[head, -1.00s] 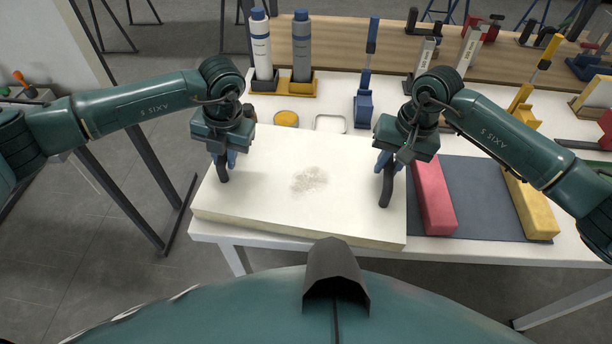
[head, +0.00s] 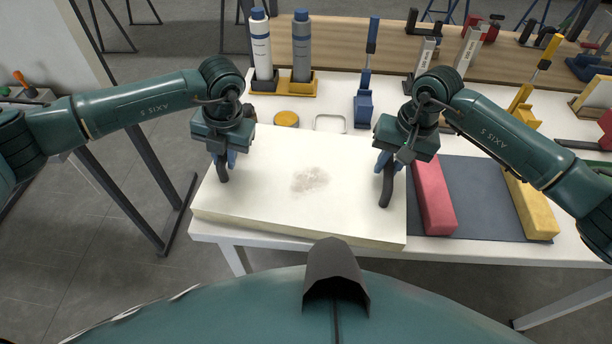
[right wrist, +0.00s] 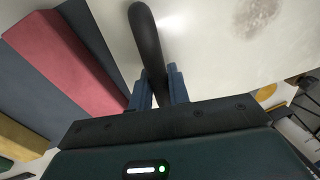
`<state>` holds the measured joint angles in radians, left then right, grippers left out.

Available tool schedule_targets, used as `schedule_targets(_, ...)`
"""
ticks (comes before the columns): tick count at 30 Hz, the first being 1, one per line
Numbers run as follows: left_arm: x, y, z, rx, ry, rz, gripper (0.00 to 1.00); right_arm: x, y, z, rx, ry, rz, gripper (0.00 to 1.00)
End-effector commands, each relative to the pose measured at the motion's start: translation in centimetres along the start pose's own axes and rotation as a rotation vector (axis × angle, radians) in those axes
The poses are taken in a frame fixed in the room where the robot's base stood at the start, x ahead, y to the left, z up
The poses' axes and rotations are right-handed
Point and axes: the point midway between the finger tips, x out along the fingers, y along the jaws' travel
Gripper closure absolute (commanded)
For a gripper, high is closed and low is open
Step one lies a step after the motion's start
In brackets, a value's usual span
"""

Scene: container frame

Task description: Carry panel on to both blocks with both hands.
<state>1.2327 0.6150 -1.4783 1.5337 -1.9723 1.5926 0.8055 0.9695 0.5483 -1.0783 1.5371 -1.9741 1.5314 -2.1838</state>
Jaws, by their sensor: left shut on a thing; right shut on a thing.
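The cream panel (head: 270,205) lies flat at the left end of the white table, with a grey-brown smudge near its middle and a dark handle at each side. My left gripper (head: 224,160) is shut on the left handle (head: 222,173). My right gripper (head: 388,166) is shut on the right handle (head: 386,190); its blue fingers (right wrist: 160,92) close around that handle (right wrist: 146,42) in the right wrist view. The red block (head: 434,195) and the yellow block (head: 531,208) lie on a dark mat to the right of the panel. The red block is close to the panel's right edge.
The dark mat (head: 484,195) is clear between the blocks. Behind the panel stand two bottles in holders (head: 301,50), a yellow round tin (head: 286,118), a small tray (head: 330,123) and a blue-handled tool in a stand (head: 364,105).

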Motion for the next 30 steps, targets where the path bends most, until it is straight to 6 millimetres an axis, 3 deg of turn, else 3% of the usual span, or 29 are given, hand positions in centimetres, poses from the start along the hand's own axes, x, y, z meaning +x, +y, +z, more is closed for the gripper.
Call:
schedule_targets(10,-1.0,0.2,0.1,-0.002,-0.004,0.0,1.0,-1.0,-0.2,-0.2,0.0,0.005,-0.003,1.0)
schedule_targets(24,-4.7,0.9,0.1,-0.002,-0.004,0.001,1.0,-4.8,-0.9,-0.1,0.0,0.005,-0.002,1.0)
schedule_targets(30,-5.2,1.1,0.1,-0.002,-0.003,0.001,1.0,-5.2,-1.0,-0.1,0.0,0.005,-0.002,1.0)
